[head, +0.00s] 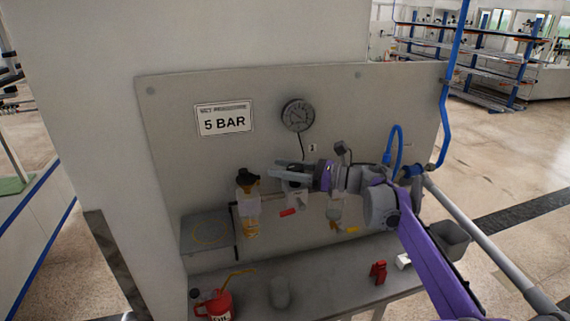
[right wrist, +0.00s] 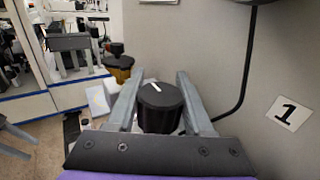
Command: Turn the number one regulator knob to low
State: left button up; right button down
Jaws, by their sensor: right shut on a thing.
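The number one regulator knob (right wrist: 160,100) is black and ribbed, with a white mark on its top face. In the right wrist view it sits between the two grey fingers of my right gripper (right wrist: 158,106), which is shut on it. In the head view my right gripper (head: 287,173) reaches in from the right, in front of the grey panel, and the knob is mostly hidden behind it. The "1" label (right wrist: 289,112) is right of the knob in the wrist view; it also shows in the head view (head: 312,147). My left gripper is not in view.
A round gauge (head: 298,115) and a "5 BAR" sign (head: 224,119) are on the panel (head: 180,110). A black-topped unit with an amber bowl (head: 251,226) hangs left of my gripper. Below, a bench (head: 325,290) holds a red oil can (head: 214,305) and a red item (head: 378,271).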

jog(key=shift+s+n+g+h, duration=0.1)
jog(key=shift+s+n+g, duration=0.2)
jog(key=shift+n+g, duration=1.25)
jog(key=shift+s+n+g+h, duration=0.1)
jog(key=shift+s+n+g, duration=0.2)
jog(key=shift+n+g, duration=1.2)
jog(key=shift+s+n+g+h, duration=0.1)
jog(key=shift+s+n+g, duration=0.35)
jog(key=shift+g, duration=2)
jog(key=shift+d+n+g, duration=0.1)
jog(key=shift+n+g, duration=0.2)
jog(key=shift+c, duration=1.4)
grip_release()
jog(key=shift+w, duration=0.1)
